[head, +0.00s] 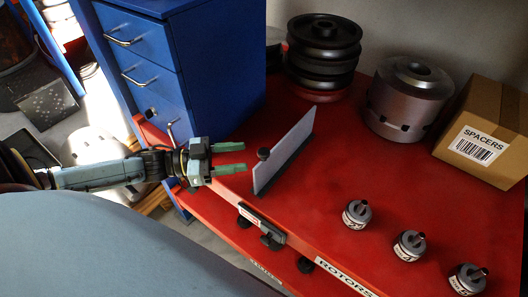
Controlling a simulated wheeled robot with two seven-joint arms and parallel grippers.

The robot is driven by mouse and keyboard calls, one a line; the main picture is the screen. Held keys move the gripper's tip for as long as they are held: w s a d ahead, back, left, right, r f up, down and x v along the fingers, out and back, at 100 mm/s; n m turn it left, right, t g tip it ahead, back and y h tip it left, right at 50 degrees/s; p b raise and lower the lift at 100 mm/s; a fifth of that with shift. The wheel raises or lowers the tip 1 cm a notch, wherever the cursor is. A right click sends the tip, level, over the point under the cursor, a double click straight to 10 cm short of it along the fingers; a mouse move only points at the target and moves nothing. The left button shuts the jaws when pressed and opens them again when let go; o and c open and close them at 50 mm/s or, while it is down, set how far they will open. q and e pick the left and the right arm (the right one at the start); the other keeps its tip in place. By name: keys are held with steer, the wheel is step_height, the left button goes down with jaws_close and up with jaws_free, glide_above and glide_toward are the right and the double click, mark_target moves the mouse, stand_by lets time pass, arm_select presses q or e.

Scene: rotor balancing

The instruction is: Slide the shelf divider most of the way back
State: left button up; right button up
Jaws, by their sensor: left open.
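The shelf divider (284,155) is a thin light-grey upright panel with a dark lower edge, standing on the red shelf (330,205). A dark round knob (263,154) sits on its left side. My left gripper (231,158) comes in from the left above the shelf's front edge. Its two green fingers are apart, pointing right toward the knob, with a gap between them and the divider and nothing between them. My right gripper is not in view.
A blue drawer cabinet (215,75) stands behind my left gripper. At the back are stacked black discs (322,55), a grey metal cylinder (408,98) and a cardboard box marked SPACERS (485,130). Small metal rotors (357,214) stand at front right.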

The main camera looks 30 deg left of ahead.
mark_target(263, 151)
arm_select(q)
steer(key=x, duration=0.7)
steer(key=shift+w, duration=0.1)
steer(key=shift+c, duration=0.2)
jaws_close()
